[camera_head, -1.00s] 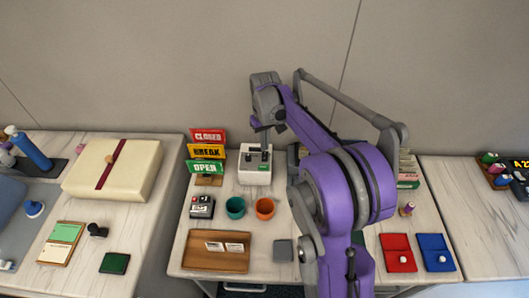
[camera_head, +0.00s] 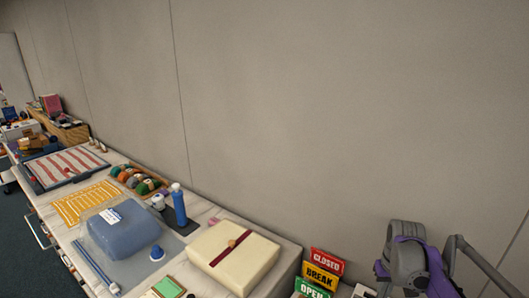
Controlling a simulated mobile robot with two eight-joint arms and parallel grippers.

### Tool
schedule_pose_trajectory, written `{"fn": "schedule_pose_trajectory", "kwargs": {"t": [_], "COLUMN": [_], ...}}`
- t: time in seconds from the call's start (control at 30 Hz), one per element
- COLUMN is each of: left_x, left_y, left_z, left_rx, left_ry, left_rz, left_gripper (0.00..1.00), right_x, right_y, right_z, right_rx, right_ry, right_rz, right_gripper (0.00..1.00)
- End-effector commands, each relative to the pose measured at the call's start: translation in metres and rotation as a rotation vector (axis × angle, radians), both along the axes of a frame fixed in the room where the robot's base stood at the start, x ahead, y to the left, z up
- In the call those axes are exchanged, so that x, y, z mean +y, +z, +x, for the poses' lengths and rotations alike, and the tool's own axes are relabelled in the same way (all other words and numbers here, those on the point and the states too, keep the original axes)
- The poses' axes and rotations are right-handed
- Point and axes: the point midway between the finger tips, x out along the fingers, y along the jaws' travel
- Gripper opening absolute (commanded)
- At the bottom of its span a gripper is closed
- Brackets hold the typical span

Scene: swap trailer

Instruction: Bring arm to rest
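Part of my purple and grey arm (camera_head: 425,268) shows at the lower right edge of the head view, bent near the wall. Its gripper end is cut off or hidden at the bottom, so its fingers cannot be made out. My other arm is out of view. The arm stands to the right of the stacked CLOSED (camera_head: 326,261), BREAK (camera_head: 320,277) and OPEN (camera_head: 312,289) signs, apart from them.
A cream box with a red band (camera_head: 232,257) sits on the counter left of the signs. Further left are a blue bottle (camera_head: 179,207), a blue rounded bundle (camera_head: 125,236), a yellow striped mat (camera_head: 87,203) and a red-striped tray (camera_head: 66,167). The wall runs behind.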

Motion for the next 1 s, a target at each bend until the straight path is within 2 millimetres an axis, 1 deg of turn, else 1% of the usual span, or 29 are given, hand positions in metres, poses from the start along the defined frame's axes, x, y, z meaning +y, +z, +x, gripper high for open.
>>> {"fn": "schedule_pose_trajectory", "kwargs": {"t": [0.03, 0.13, 0.23, 0.3, 0.37, 0.5, 0.6, 0.73, 0.87, 1.0], "left_x": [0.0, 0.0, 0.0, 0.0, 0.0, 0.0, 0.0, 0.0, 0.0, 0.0], "left_y": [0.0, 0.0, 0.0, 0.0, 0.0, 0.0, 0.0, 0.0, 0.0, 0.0], "left_z": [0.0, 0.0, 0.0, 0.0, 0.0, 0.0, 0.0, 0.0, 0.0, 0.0], "left_rx": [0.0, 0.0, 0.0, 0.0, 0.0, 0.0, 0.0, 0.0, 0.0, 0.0], "left_ry": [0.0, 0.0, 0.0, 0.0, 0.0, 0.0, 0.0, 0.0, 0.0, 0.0], "left_rz": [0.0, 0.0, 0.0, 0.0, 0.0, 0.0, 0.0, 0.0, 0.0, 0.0], "left_gripper": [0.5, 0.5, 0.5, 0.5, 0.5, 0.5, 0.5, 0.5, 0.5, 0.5], "right_x": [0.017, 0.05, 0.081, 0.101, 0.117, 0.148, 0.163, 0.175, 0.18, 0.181], "right_y": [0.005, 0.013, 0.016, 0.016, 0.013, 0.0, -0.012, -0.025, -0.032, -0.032], "right_z": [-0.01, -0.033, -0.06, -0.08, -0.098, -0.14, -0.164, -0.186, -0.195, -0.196], "right_rx": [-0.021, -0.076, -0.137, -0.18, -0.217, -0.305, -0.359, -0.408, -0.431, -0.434], "right_ry": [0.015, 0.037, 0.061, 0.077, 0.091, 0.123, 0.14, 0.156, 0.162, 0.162], "right_rz": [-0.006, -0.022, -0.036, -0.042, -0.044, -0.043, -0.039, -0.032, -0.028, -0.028], "right_gripper": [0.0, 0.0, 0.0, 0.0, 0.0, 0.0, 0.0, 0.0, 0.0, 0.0]}}
